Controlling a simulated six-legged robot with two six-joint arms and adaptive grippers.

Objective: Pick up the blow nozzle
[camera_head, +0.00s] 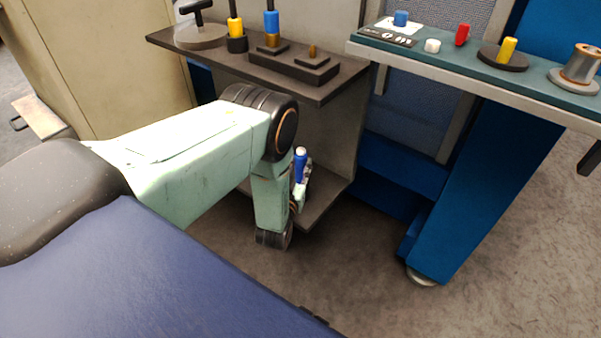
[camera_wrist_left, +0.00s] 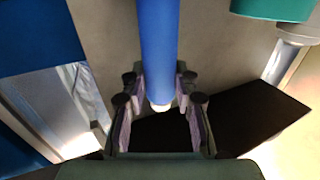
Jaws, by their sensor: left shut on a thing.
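The blow nozzle (camera_head: 301,168) is a slim blue cylinder with a pale end. In the head view it stands roughly upright at my left gripper (camera_head: 298,194), beside the dark bench. In the left wrist view the blue nozzle (camera_wrist_left: 158,45) runs down from the top edge to a whitish tip between the fingers. My left gripper (camera_wrist_left: 160,108) is shut on it there. In the head view my own arm hides much of the gripper. My right gripper is not in view.
The dark bench top (camera_head: 190,50) carries a black block (camera_head: 290,66) and yellow and blue handled tools. A teal shelf (camera_head: 480,77) at right holds a red piece (camera_head: 462,34), a yellow piece (camera_head: 507,49) and a metal spool (camera_head: 582,63). Bare floor (camera_head: 380,285) lies in front.

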